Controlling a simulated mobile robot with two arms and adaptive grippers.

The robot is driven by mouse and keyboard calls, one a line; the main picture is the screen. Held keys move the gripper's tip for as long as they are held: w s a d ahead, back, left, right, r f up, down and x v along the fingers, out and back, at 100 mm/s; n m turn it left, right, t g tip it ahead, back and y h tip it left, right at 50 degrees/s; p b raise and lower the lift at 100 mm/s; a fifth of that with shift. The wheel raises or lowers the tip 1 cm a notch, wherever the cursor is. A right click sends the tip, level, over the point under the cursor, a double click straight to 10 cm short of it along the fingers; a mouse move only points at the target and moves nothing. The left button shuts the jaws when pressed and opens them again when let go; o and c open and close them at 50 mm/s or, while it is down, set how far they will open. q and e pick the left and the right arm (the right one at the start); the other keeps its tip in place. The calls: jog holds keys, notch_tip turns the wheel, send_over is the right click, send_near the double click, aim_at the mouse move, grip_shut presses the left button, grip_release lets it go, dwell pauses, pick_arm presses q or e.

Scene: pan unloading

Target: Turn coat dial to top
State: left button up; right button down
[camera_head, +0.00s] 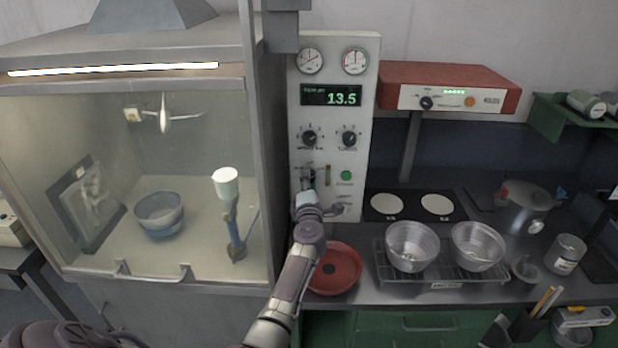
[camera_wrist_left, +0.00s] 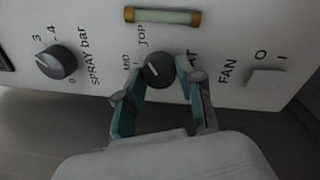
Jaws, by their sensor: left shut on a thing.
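The coat dial (camera_wrist_left: 158,69) is a round dark knob with a pale pointer mark on the white panel in the left wrist view. The labels MID and TOP stand beside it, and the word ending in AT is partly covered by a finger. The pointer mark is slanted; I cannot tell exactly which label it faces. My left gripper (camera_wrist_left: 161,76) has its teal-padded fingers on either side of the dial and is shut on it. In the head view my left gripper (camera_head: 307,197) is at the lower part of the control panel (camera_head: 368,110) and hides the dial. My right gripper is not in view.
The SPRAY bar knob (camera_wrist_left: 56,62) and the FAN switch (camera_wrist_left: 267,82) flank the dial. A sight tube (camera_wrist_left: 163,16) is close by. In the head view a red pan (camera_head: 345,281) lies under my left arm, and two metal bowls (camera_head: 411,246) stand on a rack right of it.

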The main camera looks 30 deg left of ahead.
pick_arm(q)
jog(key=shift+m+p, duration=0.3)
jog(key=shift+m, duration=0.4)
jog(key=o, duration=1.1)
jog(key=shift+o, duration=0.2)
jog(key=v, duration=0.7)
jog(key=shift+s, duration=0.15)
jog(key=shift+d+f, duration=0.1)
